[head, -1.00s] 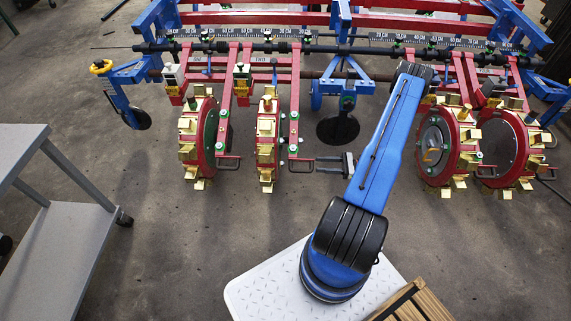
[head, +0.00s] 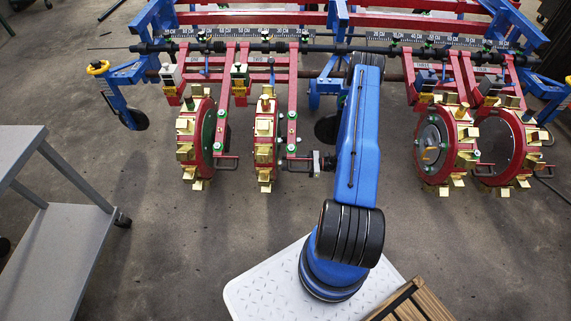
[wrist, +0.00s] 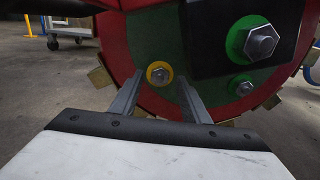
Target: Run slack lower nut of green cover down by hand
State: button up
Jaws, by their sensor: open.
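In the wrist view a dark green cover (wrist: 152,42) fills the face of a red wheel (wrist: 107,45). A small hex nut on a yellow ring (wrist: 159,74) sits low on the cover. My gripper (wrist: 160,80) is open, with one finger on each side of that nut in the picture; I cannot tell whether they touch it. A second small nut on a green ring (wrist: 241,87) is to the right. A large bolt on a green ring (wrist: 261,42) is above that one. In the head view my gripper (head: 318,163) is at the right of the second wheel from the left (head: 265,140).
Red frame bars and a black block (wrist: 210,60) lie close around the nuts. Another wheel (head: 195,140) stands to the left and two more (head: 440,145) to the right. A grey cart (head: 75,225) is at left; the floor between is clear.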

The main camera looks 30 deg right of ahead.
jog(key=shift+x, duration=0.85)
jog(key=c, duration=1.1)
jog(key=shift+o, duration=0.2)
jog(key=shift+m, duration=0.3)
